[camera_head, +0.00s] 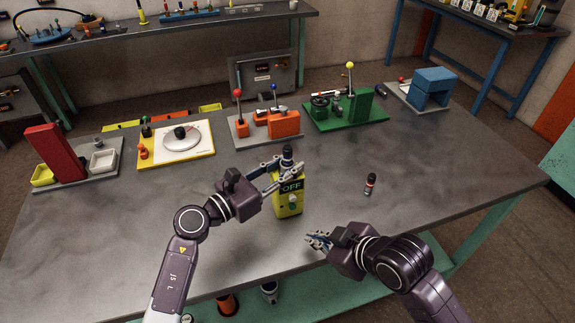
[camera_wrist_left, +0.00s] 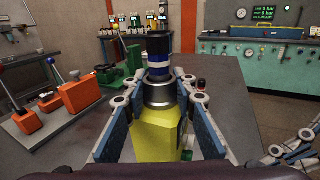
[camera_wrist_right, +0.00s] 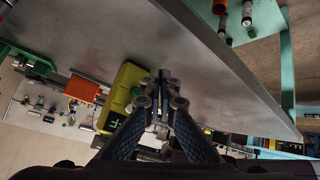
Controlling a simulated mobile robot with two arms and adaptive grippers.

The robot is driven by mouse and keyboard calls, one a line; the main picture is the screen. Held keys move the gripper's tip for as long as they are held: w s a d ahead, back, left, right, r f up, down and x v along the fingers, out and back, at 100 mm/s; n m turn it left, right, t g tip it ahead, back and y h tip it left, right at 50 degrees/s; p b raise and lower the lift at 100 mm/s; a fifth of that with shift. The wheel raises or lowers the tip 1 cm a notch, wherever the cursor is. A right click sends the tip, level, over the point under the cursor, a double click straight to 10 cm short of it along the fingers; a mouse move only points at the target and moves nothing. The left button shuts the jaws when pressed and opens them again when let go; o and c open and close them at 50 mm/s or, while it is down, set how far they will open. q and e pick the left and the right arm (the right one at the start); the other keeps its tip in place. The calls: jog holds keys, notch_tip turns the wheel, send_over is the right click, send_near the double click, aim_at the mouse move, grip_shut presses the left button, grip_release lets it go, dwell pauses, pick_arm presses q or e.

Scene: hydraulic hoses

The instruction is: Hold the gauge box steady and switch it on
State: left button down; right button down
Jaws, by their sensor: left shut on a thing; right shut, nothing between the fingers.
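The yellow gauge box (camera_head: 288,205) stands upright near the front middle of the table. Its dark display reads OFF, with a round green-and-white spot on the face below. A black fitting with a blue band (camera_wrist_left: 158,58) rises from a silver collar on its top. My left gripper (camera_head: 284,176) is shut on the upper part of the box, with one finger on each side in the left wrist view (camera_wrist_left: 158,105). My right gripper (camera_head: 316,240) is shut and empty, apart from the box, low to its right near the table's front edge. The box (camera_wrist_right: 123,92) also shows in the right wrist view.
A small dark fitting with a red band (camera_head: 370,184) stands to the right of the box. Along the back are a lever stand (camera_head: 268,122), a green rig (camera_head: 345,108), a yellow-edged board (camera_head: 170,148) and a blue block (camera_head: 433,88). The table's right side is clear.

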aim_at(296, 208)
jog(key=w+a, duration=0.1)
jog(key=w, duration=0.1)
jog(key=w+a, duration=0.1)
jog(key=w, duration=0.4)
jog(key=shift+w+a, duration=0.4)
jog(key=shift+w, duration=0.1)
pick_arm(q)
jog(key=shift+s+d, duration=0.1)
pick_arm(e)
jog(key=shift+w+a+r, duration=0.1)
jog(key=shift+w+a, duration=0.05)
jog(key=shift+w, duration=0.1)
dwell(0.8)
jog(key=shift+w, duration=0.2)
pick_arm(q)
jog(key=shift+d, duration=0.1)
